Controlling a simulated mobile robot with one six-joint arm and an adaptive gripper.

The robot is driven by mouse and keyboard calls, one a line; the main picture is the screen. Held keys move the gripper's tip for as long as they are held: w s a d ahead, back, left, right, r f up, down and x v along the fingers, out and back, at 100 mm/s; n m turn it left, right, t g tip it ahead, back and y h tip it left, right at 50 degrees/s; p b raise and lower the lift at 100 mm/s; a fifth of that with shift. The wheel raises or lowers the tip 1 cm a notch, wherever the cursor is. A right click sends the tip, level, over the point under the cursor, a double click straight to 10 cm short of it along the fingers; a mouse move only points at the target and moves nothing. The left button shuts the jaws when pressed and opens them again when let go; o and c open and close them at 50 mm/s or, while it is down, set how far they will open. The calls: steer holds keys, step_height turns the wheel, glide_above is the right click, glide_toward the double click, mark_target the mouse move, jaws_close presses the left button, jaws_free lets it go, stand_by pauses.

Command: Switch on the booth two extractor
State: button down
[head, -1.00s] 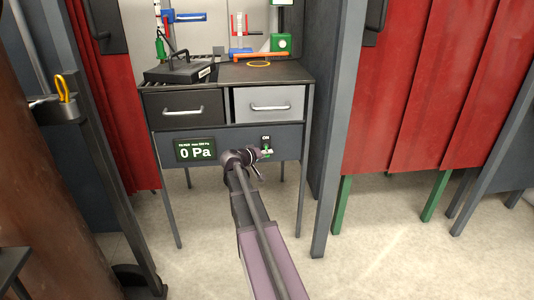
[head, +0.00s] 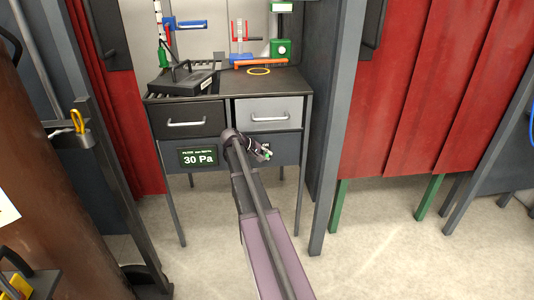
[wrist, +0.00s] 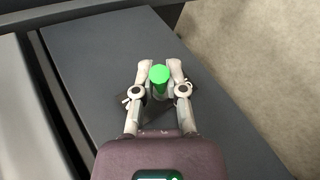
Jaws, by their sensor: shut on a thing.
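My gripper (head: 262,151) is at the grey front panel (head: 287,150) of the booth bench. In the wrist view my gripper (wrist: 159,70) is shut on a green-tipped switch lever (wrist: 160,77), one finger on each side. In the head view my arm and gripper hide most of the switch and its ON label. The green display (head: 198,157) on the panel's left reads 30 Pa. Its small upper line is too small to read surely.
Above the panel are a black drawer (head: 188,119) and a grey drawer (head: 268,113), both shut. The bench top holds a black box (head: 182,82), a yellow ring (head: 259,71) and clamp stands. Red curtains (head: 430,90) and grey posts (head: 328,130) flank the booth.

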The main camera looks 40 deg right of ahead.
steer(key=shift+r+g, duration=0.15)
steer(key=shift+g, duration=0.25)
steer(key=c, duration=0.7)
jaws_free()
